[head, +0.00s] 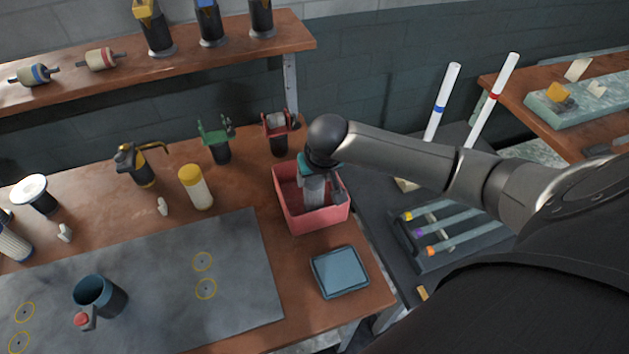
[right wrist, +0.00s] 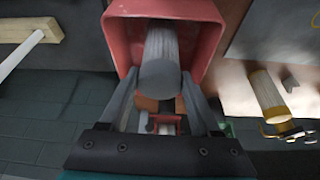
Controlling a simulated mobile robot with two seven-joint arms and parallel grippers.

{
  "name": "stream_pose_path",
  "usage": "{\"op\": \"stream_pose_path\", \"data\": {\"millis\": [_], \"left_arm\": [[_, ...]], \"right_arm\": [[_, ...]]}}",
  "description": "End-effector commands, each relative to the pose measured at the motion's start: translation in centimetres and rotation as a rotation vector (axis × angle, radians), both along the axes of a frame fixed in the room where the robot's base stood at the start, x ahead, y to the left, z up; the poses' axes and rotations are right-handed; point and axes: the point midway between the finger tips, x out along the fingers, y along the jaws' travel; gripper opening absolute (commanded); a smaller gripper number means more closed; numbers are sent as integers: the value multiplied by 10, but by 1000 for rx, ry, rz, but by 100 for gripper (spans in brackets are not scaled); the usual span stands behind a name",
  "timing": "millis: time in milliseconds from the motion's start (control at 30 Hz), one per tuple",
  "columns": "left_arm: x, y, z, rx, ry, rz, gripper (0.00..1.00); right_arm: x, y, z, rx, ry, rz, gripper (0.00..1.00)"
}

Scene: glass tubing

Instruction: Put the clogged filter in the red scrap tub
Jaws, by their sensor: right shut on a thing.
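The clogged filter is a grey, ribbed cylinder (right wrist: 160,68) held between the fingers of my right gripper (right wrist: 158,100). The red scrap tub (head: 311,219) stands on the bench near its right end; its red wall also fills the top of the right wrist view (right wrist: 205,22). In the head view my right gripper (head: 322,188) points down into the tub's opening, with the filter inside the rim. Whether the filter touches the tub floor is hidden. My left gripper is not in view.
A blue-grey square tray (head: 340,271) lies just in front of the tub. Red (head: 277,130) and green (head: 217,137) clamp-like stands are behind it. A grey mat (head: 150,265) holds a dark blue mug (head: 100,294).

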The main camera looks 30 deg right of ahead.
Motion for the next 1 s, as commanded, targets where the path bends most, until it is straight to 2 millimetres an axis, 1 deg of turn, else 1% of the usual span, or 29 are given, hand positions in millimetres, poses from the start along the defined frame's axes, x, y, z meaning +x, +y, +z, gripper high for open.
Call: {"op": "stream_pose_path", "data": {"millis": [33,100,367,500,533,767,800,1000], "left_arm": [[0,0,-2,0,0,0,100],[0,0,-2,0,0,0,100],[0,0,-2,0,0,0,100],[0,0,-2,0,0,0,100],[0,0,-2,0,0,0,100],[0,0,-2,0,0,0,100],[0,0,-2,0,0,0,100],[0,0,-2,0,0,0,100]], "right_arm": [[0,0,-7,1,0,-1,0],[0,0,-12,1,-1,-1,0],[1,0,-13,1,-2,1,0],[1,1,-16,2,-3,0,0],[0,0,-16,2,-2,0,66],[0,0,-16,1,-1,0,92],[0,0,-16,1,-1,0,94],[0,0,-16,1,-1,0,94]]}}
